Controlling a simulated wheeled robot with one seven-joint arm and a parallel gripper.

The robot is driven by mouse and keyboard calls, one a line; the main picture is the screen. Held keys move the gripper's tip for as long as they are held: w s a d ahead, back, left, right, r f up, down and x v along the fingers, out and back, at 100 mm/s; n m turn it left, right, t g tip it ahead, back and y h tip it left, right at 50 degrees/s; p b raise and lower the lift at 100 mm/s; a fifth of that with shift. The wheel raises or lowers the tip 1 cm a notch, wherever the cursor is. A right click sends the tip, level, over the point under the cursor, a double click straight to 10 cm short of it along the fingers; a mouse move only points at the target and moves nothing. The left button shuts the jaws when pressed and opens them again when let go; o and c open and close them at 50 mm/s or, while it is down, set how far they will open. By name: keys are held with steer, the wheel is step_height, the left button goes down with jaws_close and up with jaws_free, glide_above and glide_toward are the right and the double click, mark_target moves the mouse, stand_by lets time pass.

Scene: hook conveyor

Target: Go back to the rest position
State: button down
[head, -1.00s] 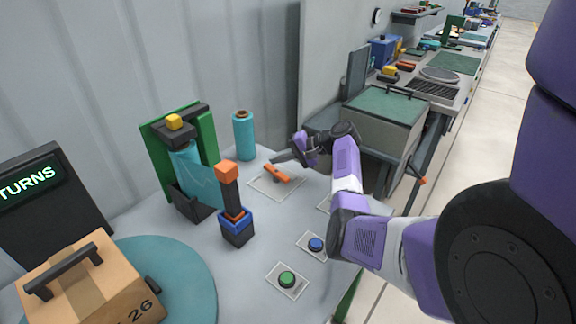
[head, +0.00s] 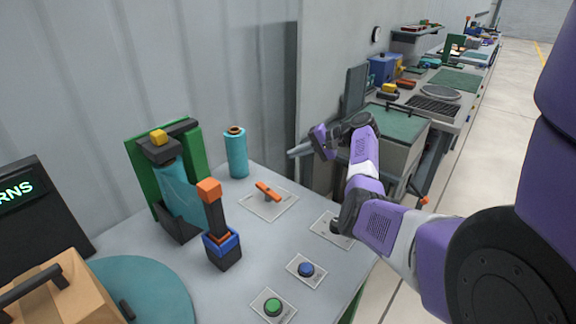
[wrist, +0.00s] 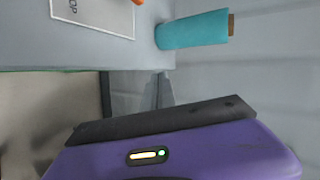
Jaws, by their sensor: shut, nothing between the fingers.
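My gripper (head: 292,153) is raised beyond the far right corner of the grey table (head: 285,228), in front of the wall, and holds nothing. Its fingers look closed in the head view.
A green stand with stretch film (head: 185,190), a tool holder with an orange-topped handle (head: 215,225), a blue button (head: 306,269) and a green button (head: 273,306) are on the table. A box (head: 75,295) sits at lower left. A grey cabinet (head: 397,145) stands behind my arm.

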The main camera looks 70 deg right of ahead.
steer(key=shift+s+d+r, duration=0.3)
steer(key=shift+d+r, duration=0.05)
steer(key=shift+d, duration=0.1)
stand_by(0.4)
